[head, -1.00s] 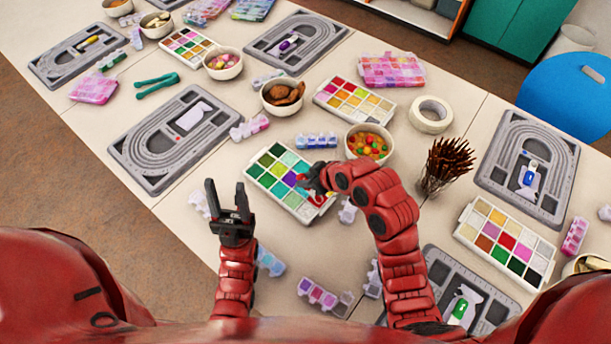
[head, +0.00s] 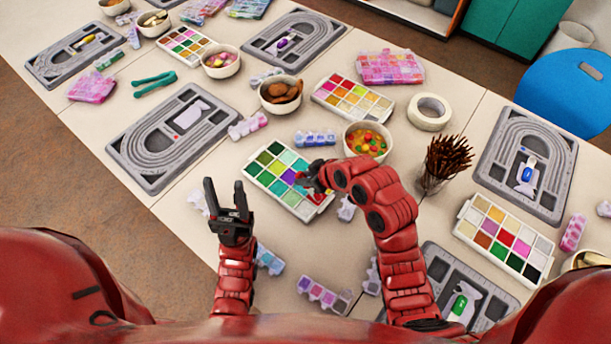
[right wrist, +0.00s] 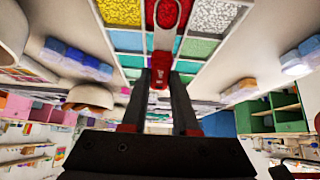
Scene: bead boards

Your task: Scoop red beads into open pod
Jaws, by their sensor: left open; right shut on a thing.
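The bead tray (head: 262,178) with green, white, purple and red compartments lies mid-table in the head view. My right gripper (head: 308,177) is over its right side, partly hiding it. In the right wrist view my right gripper (right wrist: 162,100) is shut on a small scoop (right wrist: 163,68) with a red handle and pale rim. The scoop's far end overlaps the red bead compartment (right wrist: 182,18); I cannot tell how deep it sits. My left gripper (head: 227,195) is open and empty, left of the tray. Small translucent pods (head: 324,295) lie nearby; I cannot tell which is open.
A bowl of orange and mixed beads (head: 368,142) stands behind my right arm. A holder of brown sticks (head: 440,165) and a tape roll (head: 429,112) are to the right. A grey bead board (head: 150,165) lies left. Bare tabletop shows between the left board and the tray.

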